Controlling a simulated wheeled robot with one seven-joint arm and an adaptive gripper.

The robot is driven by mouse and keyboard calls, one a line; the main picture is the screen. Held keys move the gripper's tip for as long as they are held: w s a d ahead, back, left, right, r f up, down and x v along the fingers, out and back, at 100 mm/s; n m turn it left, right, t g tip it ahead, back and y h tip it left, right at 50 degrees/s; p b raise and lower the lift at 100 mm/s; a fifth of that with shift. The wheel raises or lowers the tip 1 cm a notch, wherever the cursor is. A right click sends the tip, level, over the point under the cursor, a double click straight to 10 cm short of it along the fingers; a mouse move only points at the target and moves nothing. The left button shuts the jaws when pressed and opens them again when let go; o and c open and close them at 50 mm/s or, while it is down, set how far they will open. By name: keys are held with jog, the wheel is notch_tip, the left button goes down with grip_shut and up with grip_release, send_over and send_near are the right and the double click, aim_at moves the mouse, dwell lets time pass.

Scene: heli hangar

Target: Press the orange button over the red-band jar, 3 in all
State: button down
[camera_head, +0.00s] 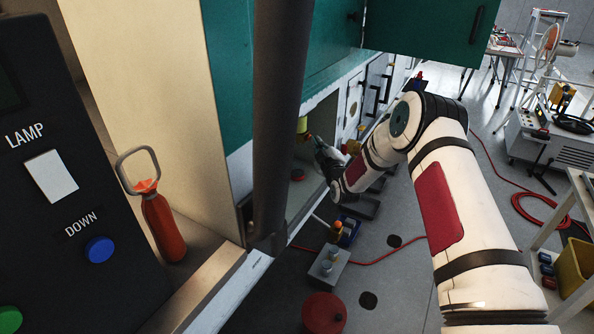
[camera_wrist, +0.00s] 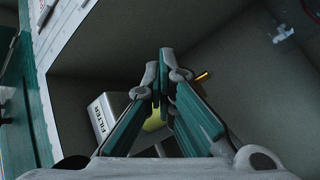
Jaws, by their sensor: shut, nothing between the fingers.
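My gripper (camera_head: 325,153) reaches into the open cabinet bay beyond the dark post in the head view. In the wrist view its teal fingers (camera_wrist: 165,68) are together and empty. Behind them is a grey unit labelled FILTER (camera_wrist: 104,118), with a rounded yellow part (camera_wrist: 155,121) partly hidden by the fingers. A small yellow-orange piece (camera_wrist: 202,76) shows just right of the fingertips; I cannot tell whether it is the orange button. A yellow item (camera_head: 302,125) also shows inside the bay in the head view. I cannot make out a red-band jar in either view.
The bay's grey walls (camera_wrist: 245,75) surround the fingers. A dark post (camera_head: 277,120) stands near the head camera. A panel (camera_head: 75,130) with LAMP and DOWN controls and a red bottle (camera_head: 163,225) are at left. A grey box (camera_head: 328,268) and red drum (camera_head: 323,312) are below.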

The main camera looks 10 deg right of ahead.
jog(key=s+d+p, duration=0.2)
jog(key=s+d, duration=0.1)
jog(key=d, duration=0.2)
jog(key=shift+s, duration=0.3)
dwell(0.6)
jog(key=s+a+r+m+g, duration=0.1)
jog(key=s+r+m+g, duration=0.15)
jog(key=r, duration=1.25)
jog(key=s+r+m+g+h, duration=0.2)
jog(key=s+r+g, duration=0.2)
jog(key=s+r, duration=0.75)
jog(key=s+a+m+g, duration=0.1)
jog(key=s+m+g, duration=0.5)
jog(key=s, duration=3.5)
jog(key=shift+s+a+f+m+h, duration=0.15)
jog(key=shift+s+f+m+h, duration=0.2)
jog(key=shift+f+m, duration=0.1)
